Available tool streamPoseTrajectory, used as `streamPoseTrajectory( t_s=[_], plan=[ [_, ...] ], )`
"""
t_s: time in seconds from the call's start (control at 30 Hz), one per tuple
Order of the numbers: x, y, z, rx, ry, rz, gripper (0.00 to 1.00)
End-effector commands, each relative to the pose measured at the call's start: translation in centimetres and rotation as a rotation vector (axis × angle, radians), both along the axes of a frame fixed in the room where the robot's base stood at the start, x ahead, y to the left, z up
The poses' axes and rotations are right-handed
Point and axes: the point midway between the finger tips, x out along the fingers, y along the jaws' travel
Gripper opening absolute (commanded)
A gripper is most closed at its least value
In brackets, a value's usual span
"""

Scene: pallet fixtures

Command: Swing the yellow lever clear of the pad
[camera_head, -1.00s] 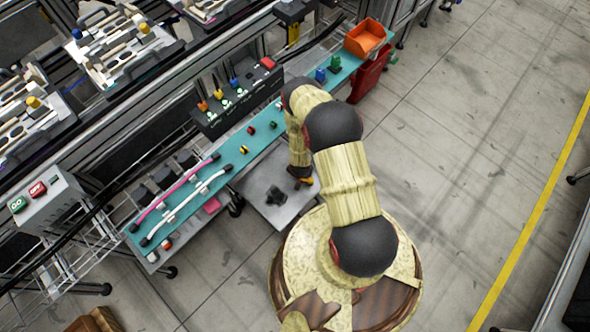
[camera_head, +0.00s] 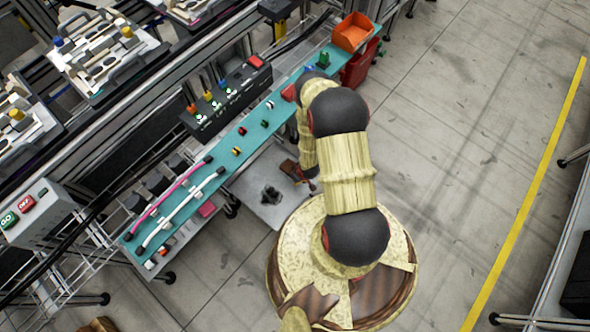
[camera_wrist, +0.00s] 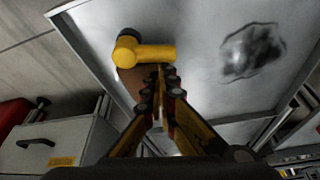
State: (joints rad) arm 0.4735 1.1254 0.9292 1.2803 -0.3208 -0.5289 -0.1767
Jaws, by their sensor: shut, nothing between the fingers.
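The yellow lever (camera_wrist: 148,52) shows in the wrist view as a round hub at left with a short arm reaching right, over a grey metal plate (camera_wrist: 198,35). A brown patch (camera_wrist: 133,82), perhaps the pad, lies under the lever and is partly hidden by it and my fingers. My gripper (camera_wrist: 162,74) is shut and empty. Its fingertips are just below the lever's arm in the picture; I cannot tell whether they touch. In the head view the brown patch (camera_head: 289,168) shows on the plate (camera_head: 252,180), and my arm hides the lever.
A dark lump or mark (camera_wrist: 253,50) is on the plate right of the lever. A teal bench strip (camera_head: 225,165) with cables and small parts runs alongside the plate. An orange bin (camera_head: 353,33) stands at its far end. Open floor lies at right.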

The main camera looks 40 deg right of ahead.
Motion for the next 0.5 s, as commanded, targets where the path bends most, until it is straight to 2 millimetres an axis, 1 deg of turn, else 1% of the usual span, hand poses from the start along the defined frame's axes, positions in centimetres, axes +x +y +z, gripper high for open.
streamPoseTrajectory(
  t_s=[0.1,0.5],
  plan=[
    [-0.37,0.23,-0.03,0.0,0.001,-0.001,0.0],
    [-0.77,0.4,-0.01,0.0,0.001,-0.003,0.0]
  ],
)
